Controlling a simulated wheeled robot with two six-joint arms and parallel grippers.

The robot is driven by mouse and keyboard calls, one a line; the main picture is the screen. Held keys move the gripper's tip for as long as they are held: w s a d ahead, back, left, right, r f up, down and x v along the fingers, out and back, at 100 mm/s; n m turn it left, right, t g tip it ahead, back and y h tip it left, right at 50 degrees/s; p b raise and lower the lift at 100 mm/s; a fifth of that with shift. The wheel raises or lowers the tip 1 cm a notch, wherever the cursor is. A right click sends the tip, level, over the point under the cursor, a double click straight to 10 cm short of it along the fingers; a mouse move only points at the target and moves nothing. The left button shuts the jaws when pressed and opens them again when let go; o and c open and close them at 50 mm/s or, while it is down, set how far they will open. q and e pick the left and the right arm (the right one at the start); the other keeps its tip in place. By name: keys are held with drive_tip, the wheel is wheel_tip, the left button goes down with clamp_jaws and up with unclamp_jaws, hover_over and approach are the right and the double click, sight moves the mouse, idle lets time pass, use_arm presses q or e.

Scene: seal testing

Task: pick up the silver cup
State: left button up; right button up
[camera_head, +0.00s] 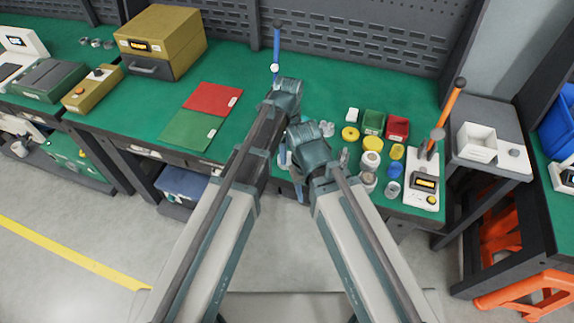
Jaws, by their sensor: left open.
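Small silvery or clear cup-like pieces stand on the green bench top, one silvery piece (327,128) just right of my arms and another (344,156) nearer the front edge. They are too small to tell which is the silver cup. My left gripper (284,157) is open and partly hidden by my own arm links near the bench's front edge, left of these pieces. Nothing shows between its fingers. My right gripper is hidden behind its arm.
Yellow lids (350,134), a green bin (373,122), a red bin (397,128) and jars crowd the right side. A blue-handled tool (276,48) stands behind my arms.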

use_arm(q)
drive_tip(key=f+b, duration=0.5)
drive_tip(key=shift+w+a+f, duration=0.15)
drive_tip(key=shift+w, duration=0.15)
drive_tip(key=shift+c, duration=0.2)
drive_tip(key=c, duration=1.3)
drive_tip(key=shift+r, duration=0.2)
